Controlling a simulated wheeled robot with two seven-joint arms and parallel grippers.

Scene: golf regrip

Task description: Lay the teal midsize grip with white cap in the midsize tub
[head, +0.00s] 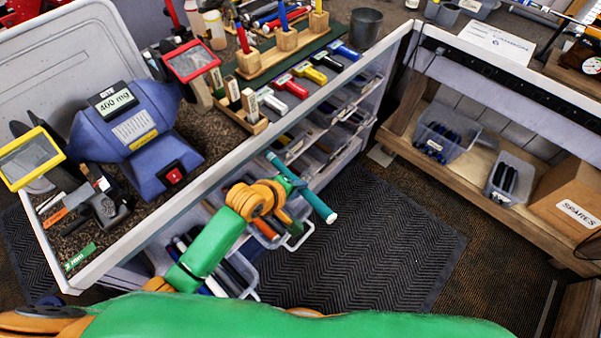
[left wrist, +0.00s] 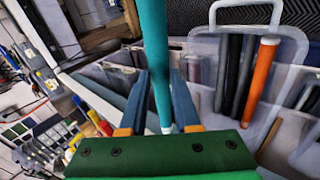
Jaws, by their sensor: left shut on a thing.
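The teal grip (head: 316,203) is held in my left gripper (head: 296,186) in the head view, slanting above the front of the open tubs. A white end shows at its lower right. In the left wrist view the teal grip (left wrist: 154,50) stands between the two fingers of my left gripper (left wrist: 163,100), and its upper end leaves the picture. A clear tub with a white handle (head: 303,238) is partly below the gripper. It also shows in the left wrist view (left wrist: 296,36), holding dark grips and an orange grip (left wrist: 260,78). No midsize label is readable. My right gripper is not in view.
Another clear tub (head: 246,289) with dark, blue and white grips sits lower left. Shelved tubs (head: 345,115) lie under the bench (head: 130,235). The bench carries a blue scale (head: 135,130) and coloured clamps. The dark floor mat (head: 370,240) is clear.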

